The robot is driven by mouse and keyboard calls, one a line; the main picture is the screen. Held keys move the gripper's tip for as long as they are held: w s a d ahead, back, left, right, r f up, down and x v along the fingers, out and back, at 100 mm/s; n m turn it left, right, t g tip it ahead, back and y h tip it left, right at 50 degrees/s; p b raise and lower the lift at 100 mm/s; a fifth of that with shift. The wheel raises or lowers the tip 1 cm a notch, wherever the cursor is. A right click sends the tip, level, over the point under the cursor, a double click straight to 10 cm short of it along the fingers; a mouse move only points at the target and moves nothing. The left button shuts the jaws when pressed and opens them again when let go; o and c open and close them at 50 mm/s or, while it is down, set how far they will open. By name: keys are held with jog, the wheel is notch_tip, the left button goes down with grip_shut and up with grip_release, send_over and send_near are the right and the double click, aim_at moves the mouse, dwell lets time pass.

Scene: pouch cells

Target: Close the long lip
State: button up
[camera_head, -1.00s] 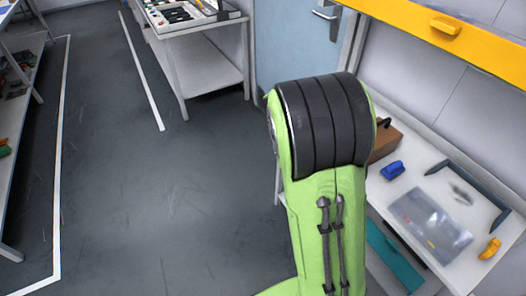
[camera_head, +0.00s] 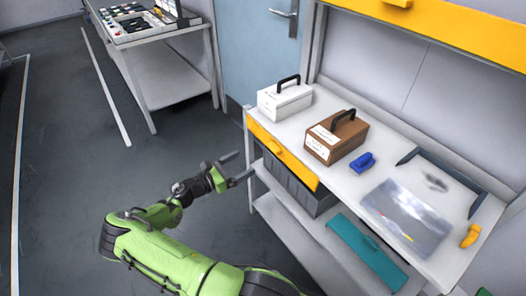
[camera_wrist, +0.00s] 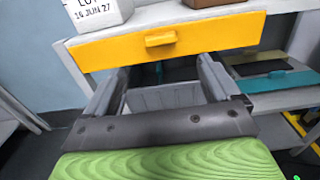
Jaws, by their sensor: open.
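My gripper (camera_head: 243,167) is open and empty, apart from the left front corner of the bench. A yellow drawer front (camera_head: 310,176) with a small handle (camera_head: 277,147) is under the bench top. In the wrist view the drawer front (camera_wrist: 215,36) lies ahead of my open fingers (camera_wrist: 163,66), its handle (camera_wrist: 160,38) between and above the fingertips. A long yellow panel (camera_head: 450,35) with a handle runs above the bench at the upper right. No part is marked as the long lip, so I cannot tell which it is.
A white box (camera_head: 284,101), a brown box (camera_head: 336,138), a blue object (camera_head: 362,163), a clear pouch (camera_head: 405,215) and a yellow object (camera_head: 470,236) are on the bench. A grey bin (camera_head: 297,185) and teal item (camera_head: 365,250) are below. The floor on the left is clear.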

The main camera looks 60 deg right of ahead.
aim_at(271, 149)
jog(key=b+x, duration=0.2)
jog(key=x, duration=1)
jog(key=shift+s+d+f, duration=0.1)
jog(key=shift+d, duration=0.1)
jog(key=c, duration=1.5)
notch_tip(271, 149, up, 7)
jog(key=p, duration=0.5)
jog(key=shift+p, duration=0.3)
jog(key=o, duration=1.5)
